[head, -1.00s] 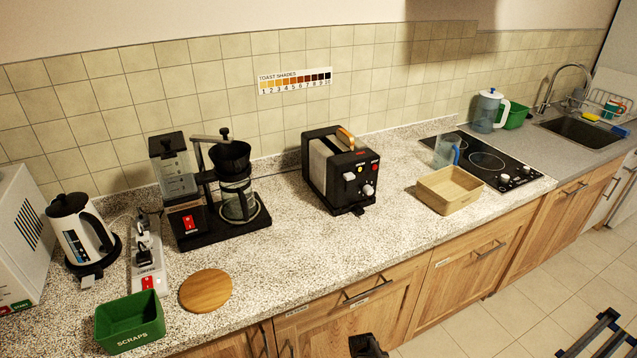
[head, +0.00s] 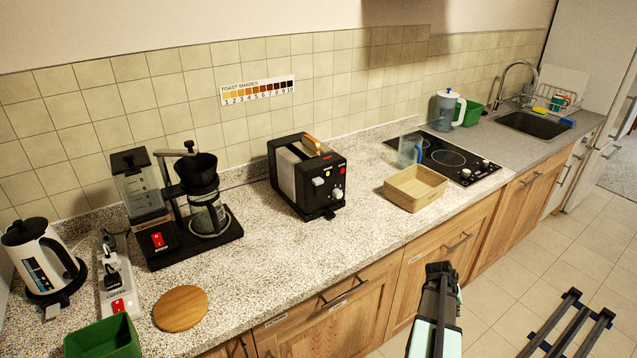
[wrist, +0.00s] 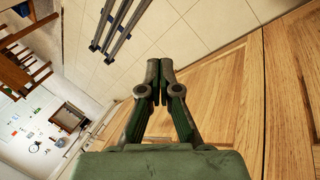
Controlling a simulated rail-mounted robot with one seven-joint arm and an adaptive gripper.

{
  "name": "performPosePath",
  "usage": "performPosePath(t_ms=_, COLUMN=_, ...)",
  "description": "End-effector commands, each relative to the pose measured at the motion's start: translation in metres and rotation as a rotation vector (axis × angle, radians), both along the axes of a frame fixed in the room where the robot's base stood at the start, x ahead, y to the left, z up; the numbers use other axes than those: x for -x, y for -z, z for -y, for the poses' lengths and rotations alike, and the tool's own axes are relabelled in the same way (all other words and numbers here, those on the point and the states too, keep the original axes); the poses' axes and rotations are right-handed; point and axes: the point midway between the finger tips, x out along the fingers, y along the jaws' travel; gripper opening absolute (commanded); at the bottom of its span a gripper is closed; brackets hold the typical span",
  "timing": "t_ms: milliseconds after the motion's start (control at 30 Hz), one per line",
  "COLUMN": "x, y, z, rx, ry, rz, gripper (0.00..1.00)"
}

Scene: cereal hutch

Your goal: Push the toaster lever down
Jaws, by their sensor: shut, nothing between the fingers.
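The black toaster (head: 308,176) stands on the speckled counter in the middle of the head view. Its end face carries a pale lever knob (head: 320,181), a round dial (head: 337,193) and small red and yellow buttons. Bread shows at its top slot. My gripper (head: 438,268) is in front of the counter, low and to the right of the toaster, well apart from it. In the wrist view my gripper (wrist: 160,64) is shut with its fingertips together and empty, against cabinet doors and floor. The toaster is not in the wrist view.
A coffee maker (head: 177,205) stands left of the toaster, a wooden box (head: 416,188) right of it. A round board (head: 181,308) and green bin (head: 103,340) lie front left. The counter before the toaster is clear.

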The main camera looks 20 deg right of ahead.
Motion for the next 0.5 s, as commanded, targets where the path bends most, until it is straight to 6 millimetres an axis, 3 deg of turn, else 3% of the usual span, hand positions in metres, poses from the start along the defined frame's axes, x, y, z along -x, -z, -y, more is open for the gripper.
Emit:
performPosePath(t_ms=33, x=0.005, y=-0.014, z=0.021, rx=0.025, ry=0.021, rz=0.008, gripper=0.0)
performPosePath(t_ms=200, x=0.023, y=-0.061, z=0.078, rx=0.103, ry=0.076, rz=0.027, gripper=0.0)
performPosePath(t_ms=367, x=0.038, y=-0.114, z=0.125, rx=0.171, ry=0.121, rz=0.046, gripper=0.0)
performPosePath(t_ms=500, x=0.035, y=-0.171, z=0.156, rx=0.215, ry=0.146, rz=0.072, gripper=0.0)
